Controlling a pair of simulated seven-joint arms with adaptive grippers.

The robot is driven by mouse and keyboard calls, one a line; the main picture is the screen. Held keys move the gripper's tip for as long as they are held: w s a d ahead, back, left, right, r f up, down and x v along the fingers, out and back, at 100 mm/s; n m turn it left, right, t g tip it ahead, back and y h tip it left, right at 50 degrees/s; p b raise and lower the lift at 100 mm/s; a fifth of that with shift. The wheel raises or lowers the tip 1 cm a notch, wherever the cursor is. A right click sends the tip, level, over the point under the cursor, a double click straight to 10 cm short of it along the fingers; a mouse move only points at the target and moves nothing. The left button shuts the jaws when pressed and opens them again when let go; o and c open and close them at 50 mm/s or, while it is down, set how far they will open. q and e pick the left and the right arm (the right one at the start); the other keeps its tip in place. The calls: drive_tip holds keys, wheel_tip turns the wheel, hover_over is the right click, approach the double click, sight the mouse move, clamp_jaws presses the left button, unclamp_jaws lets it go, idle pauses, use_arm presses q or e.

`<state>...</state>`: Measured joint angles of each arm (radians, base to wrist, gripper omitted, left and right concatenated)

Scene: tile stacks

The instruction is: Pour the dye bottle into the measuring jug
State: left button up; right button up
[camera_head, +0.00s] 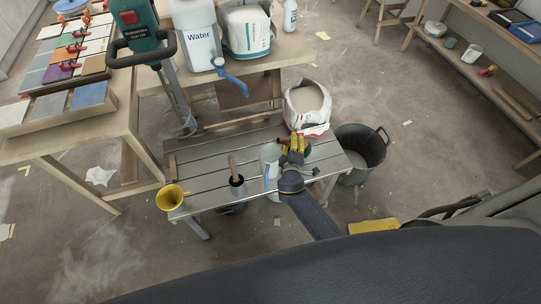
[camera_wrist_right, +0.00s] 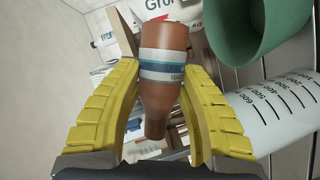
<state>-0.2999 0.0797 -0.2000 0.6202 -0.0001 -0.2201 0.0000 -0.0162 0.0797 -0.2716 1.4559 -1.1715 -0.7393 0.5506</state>
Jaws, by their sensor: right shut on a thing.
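The dye bottle (camera_wrist_right: 163,85) is reddish brown with a white and blue label. My right gripper (camera_head: 292,153) has its yellow fingers shut on it; in the right wrist view the gripper (camera_wrist_right: 160,105) has a finger on each side of the bottle. In the head view only a small part of the bottle (camera_head: 283,141) shows beside the fingers. The measuring jug (camera_head: 268,154) is white and stands on the slatted bench, just left of the gripper. Its graduated wall (camera_wrist_right: 272,110) shows in the right wrist view. The jug's contents cannot be made out. My left gripper is not in view.
A green vessel (camera_wrist_right: 245,30) is close to the jug. An open white bag (camera_head: 307,103) stands behind, and a dark bucket (camera_head: 362,150) stands right.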

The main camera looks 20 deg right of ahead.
drive_tip(key=shift+a+m, duration=0.2)
drive_tip(key=shift+m, duration=0.2)
drive_tip(key=shift+a+f+m+y, duration=0.1)
drive_tip(key=shift+f+m+y, duration=0.3)
drive_tip(key=shift+y, duration=0.1)
drive_tip(key=shift+a+r+m+g+y+b, duration=0.1)
drive_tip(key=shift+r+m+g+y+b, duration=0.1)
drive_tip(key=shift+r+m+y, duration=0.3)
drive_tip(key=shift+a+r+m+g+y+b, duration=0.1)
drive_tip(key=shift+r+m+y+b, duration=0.1)
drive_tip(key=shift+m, duration=0.5)
drive_tip(key=shift+d+f+m+y, duration=0.35)
drive_tip(key=shift+m+y, duration=0.05)
drive_tip(key=shift+m, duration=0.2)
drive_tip(key=shift+d+f+m+y+b, duration=0.25)
drive_tip(key=shift+f+m, duration=0.1)
drive_tip(key=shift+f, duration=0.25)
drive_tip(key=shift+d+f+m+y+b, duration=0.1)
drive_tip(key=shift+d+f+m+y, duration=0.2)
drive_tip(key=shift+f, duration=0.25)
drive_tip(key=shift+d+f+m+y, duration=0.2)
drive_tip(key=shift+m+y, duration=0.2)
drive_tip(key=shift+m, duration=0.2)
drive_tip(key=shift+d+f+m+y, duration=0.2)
drive_tip(key=shift+m+y, duration=0.15)
drive_tip(key=shift+m, duration=0.2)
drive_tip(key=shift+r, duration=0.1)
drive_tip(key=shift+r, duration=2.4)
